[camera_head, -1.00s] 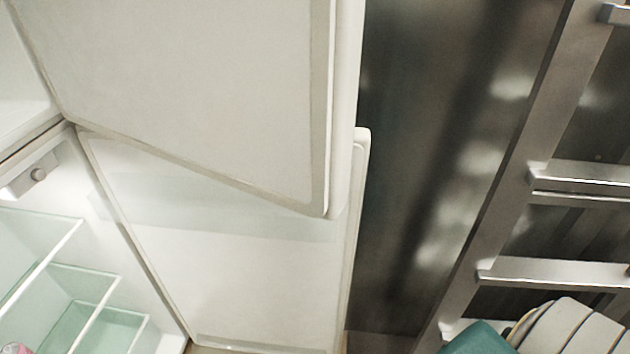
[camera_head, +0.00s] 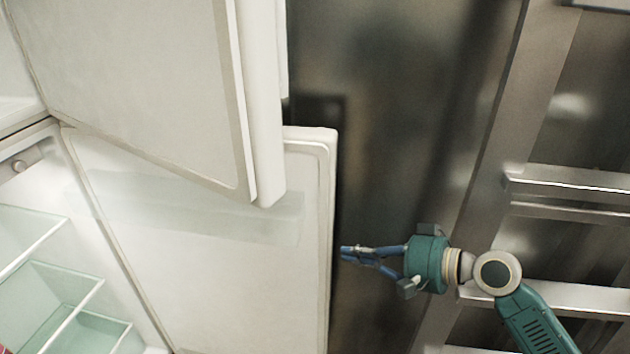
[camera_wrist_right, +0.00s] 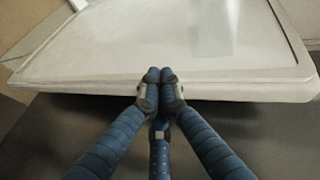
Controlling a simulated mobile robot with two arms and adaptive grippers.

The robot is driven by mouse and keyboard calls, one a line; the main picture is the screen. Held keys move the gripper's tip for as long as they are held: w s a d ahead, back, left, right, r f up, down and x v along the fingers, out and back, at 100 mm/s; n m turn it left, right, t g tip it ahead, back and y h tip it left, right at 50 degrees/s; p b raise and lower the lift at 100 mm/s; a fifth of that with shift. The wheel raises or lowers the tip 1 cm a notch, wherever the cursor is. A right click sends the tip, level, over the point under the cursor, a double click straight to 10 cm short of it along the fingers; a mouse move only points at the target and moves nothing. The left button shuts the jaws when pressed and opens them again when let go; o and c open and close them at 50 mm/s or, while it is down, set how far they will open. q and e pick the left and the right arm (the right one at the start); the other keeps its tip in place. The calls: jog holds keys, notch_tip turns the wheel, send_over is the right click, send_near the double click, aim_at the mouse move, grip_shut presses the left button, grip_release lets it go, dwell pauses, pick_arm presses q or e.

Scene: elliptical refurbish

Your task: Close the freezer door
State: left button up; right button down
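Two white doors stand open on the refrigerator. The upper door (camera_head: 130,80) hangs above and partly in front of the lower door (camera_head: 200,270). I cannot tell for certain which one is the freezer door. My right gripper (camera_head: 346,252) is just right of the lower door's free edge, its fingers pointing left at it. In the right wrist view, its blue fingertips (camera_wrist_right: 160,76) are together, with nothing visible between them, and overlap the near edge of a white door panel (camera_wrist_right: 170,50). I cannot tell whether they touch it. My left gripper is not in view.
Glass shelves (camera_head: 50,285) show in the lit compartment at lower left. A dark metallic wall (camera_head: 385,100) lies behind the doors. A metal rack-like frame (camera_head: 570,180) stands on the right, close behind my right arm.

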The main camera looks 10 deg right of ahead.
jog(key=s+r+g+y, duration=0.1)
jog(key=s+r+y, duration=0.2)
jog(key=r, duration=0.9)
jog(key=s+r+y, duration=0.2)
jog(key=s+r, duration=0.1)
jog(key=r, duration=0.8)
jog(key=w+a+p, duration=0.1)
jog(key=a+p, duration=0.4)
jog(key=a, duration=0.7)
jog(key=shift+w+m+p, duration=0.25)
jog(key=shift+m+p, duration=0.05)
jog(key=shift+p, duration=0.1)
jog(key=shift+w+a, duration=0.1)
